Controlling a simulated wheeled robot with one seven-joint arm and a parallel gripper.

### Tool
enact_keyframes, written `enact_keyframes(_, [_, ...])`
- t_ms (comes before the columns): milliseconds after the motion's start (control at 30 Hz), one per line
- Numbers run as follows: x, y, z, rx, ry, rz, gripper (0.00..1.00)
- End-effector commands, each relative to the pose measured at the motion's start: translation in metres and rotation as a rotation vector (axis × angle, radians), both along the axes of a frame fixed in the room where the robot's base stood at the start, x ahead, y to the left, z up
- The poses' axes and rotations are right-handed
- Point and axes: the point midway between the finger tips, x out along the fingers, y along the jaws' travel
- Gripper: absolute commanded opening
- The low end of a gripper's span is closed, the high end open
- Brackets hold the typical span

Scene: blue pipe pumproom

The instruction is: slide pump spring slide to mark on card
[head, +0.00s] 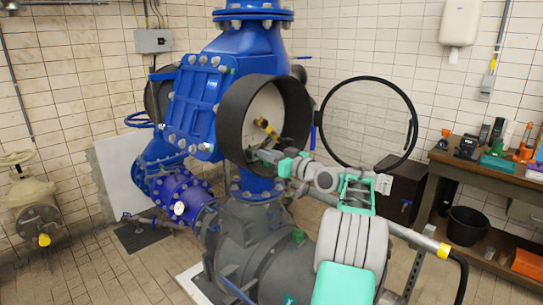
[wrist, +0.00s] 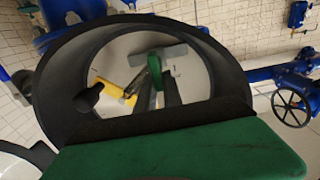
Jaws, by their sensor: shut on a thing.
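A black round housing (head: 233,122) on the blue pump is open at the front, with a pale card (head: 266,106) inside. The housing also shows in the wrist view (wrist: 62,88). A yellow piece with dark ends, which looks like the slide (head: 266,127), lies before the card; it shows in the wrist view too (wrist: 118,92). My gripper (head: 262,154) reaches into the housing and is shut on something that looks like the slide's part. The grip is small and partly hidden.
A round clear cover (head: 369,82) with a black rim stands swung open to the right, close to my arm. Blue pipework (head: 250,50) is above and behind the housing. A bench (head: 450,160) with tools is at the far right.

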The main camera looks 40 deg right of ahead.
Motion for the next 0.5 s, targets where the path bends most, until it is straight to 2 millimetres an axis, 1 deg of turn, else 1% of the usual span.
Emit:
enact_keyframes(33, [0.0001,0.0004,0.001,-0.001,-0.001,0.001,0.13])
enact_keyframes(267, [-0.0011,-0.0014,0.0009,-0.001,-0.001,-0.002,0.32])
enact_keyframes(500, [-0.0021,-0.0022,0.0005,-0.001,-0.001,-0.003,0.33])
